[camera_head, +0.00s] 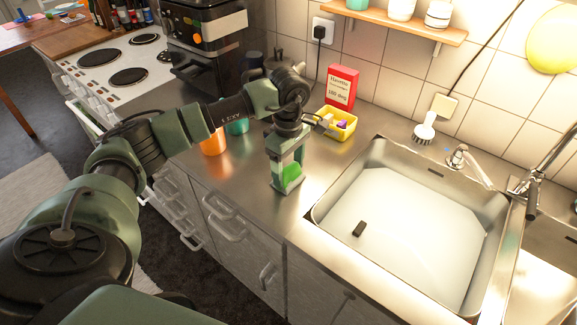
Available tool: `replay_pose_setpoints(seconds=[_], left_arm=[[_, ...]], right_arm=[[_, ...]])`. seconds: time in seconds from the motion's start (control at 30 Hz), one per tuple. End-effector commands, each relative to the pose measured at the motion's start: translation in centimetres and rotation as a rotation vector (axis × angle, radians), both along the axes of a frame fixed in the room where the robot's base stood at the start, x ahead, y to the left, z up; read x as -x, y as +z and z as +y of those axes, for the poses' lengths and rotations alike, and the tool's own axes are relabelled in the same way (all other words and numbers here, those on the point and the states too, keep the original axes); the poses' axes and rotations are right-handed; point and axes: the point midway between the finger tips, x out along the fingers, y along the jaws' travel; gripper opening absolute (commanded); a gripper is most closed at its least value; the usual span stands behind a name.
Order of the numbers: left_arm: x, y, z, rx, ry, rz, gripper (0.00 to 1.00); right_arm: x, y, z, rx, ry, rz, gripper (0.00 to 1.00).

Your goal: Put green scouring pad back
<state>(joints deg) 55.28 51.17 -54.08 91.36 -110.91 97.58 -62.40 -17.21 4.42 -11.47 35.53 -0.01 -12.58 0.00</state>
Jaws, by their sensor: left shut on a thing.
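The bright green scouring pad (291,178) is at the lower end of my left gripper (287,183), over the steel counter just left of the sink. The gripper points down and is shut on the pad, partly hiding it. I cannot tell whether the pad touches the counter. My right gripper is not in view.
A yellow tub (343,131) with small coloured items and a red box (342,87) stand behind the gripper. Orange (213,142) and teal (237,124) cups are to its left. The sink (400,225) at right holds a small dark block (359,229). A white brush (425,130) is behind the sink.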

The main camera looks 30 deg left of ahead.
Motion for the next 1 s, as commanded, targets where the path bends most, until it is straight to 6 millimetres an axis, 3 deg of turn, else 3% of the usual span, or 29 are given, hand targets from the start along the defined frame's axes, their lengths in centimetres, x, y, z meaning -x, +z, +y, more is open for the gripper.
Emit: replay_pose_setpoints(seconds=[0.37, 0.4, 0.47, 0.77, 1.0], left_arm=[[0.0, -0.6, 0.0, 0.0, -0.001, -0.001, 0.34], [0.0, -0.4, 0.0, 0.0, -0.001, -0.001, 0.75], [0.0, -0.4, 0.0, 0.0, -0.001, -0.001, 0.88], [0.0, -0.4, 0.0, 0.0, 0.0, -0.001, 0.88], [-0.2, 1.9, 0.0, -0.001, -0.001, -0.005, 0.88]], right_arm=[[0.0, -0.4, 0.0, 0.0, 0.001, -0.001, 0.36], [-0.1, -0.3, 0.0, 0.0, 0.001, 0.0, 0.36], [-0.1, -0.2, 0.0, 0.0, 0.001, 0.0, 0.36], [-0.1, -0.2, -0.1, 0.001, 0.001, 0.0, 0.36], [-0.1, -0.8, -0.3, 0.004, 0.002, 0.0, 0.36]])
